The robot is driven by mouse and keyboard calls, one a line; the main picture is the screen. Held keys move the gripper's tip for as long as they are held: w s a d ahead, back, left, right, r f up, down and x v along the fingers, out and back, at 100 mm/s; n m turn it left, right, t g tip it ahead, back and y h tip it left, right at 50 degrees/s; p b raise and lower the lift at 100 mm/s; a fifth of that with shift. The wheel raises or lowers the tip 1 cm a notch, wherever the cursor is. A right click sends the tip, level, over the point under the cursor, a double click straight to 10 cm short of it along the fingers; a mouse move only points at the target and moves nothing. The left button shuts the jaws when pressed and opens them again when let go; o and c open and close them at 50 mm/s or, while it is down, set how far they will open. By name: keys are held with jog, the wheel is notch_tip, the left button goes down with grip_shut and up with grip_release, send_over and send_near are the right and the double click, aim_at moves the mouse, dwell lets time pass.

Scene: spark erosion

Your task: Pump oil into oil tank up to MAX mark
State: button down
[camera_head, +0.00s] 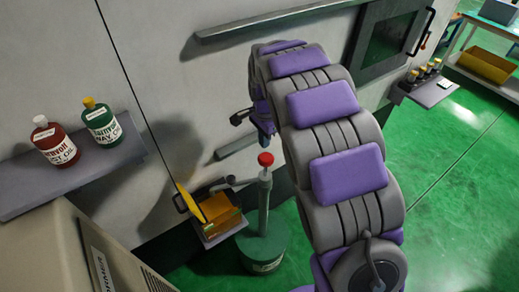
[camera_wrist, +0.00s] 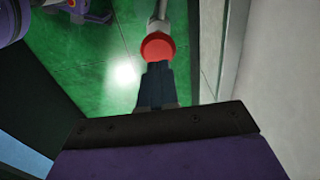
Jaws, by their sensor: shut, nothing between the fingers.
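The oil pump is a green drum (camera_head: 262,252) with an upright grey-green column (camera_head: 265,203) and a red knob (camera_head: 265,160) on top. A grey spout reaches left from the column to the oil tank (camera_head: 220,213), a small box with amber contents. Its yellow lid (camera_head: 190,203) stands tilted open. The MAX mark and exact oil level are too small to read. In the wrist view, my gripper (camera_wrist: 157,68) is shut and empty, its tips at the red knob (camera_wrist: 158,46). Whether they touch it I cannot tell. In the head view it is just above the knob, mostly hard to make out.
A red bottle (camera_head: 54,141) and a green bottle (camera_head: 102,122) stand on a grey shelf (camera_head: 30,192) at left. A beige cabinet (camera_head: 60,255) fills the lower left. The machine wall is behind the pump. Green floor (camera_head: 455,200) is clear at right.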

notch_tip(320, 180, up, 3)
jog(key=d, duration=0.2)
notch_tip(320, 180, up, 5)
jog(key=b, duration=0.2)
send_over(266, 157)
notch_tip(266, 157, down, 13)
jog(key=shift+a+r+b, duration=0.1)
jog(key=shift+a+b, duration=0.05)
jog(key=shift+b, duration=1.05)
jog(key=shift+f, duration=0.45)
dwell(0.4)
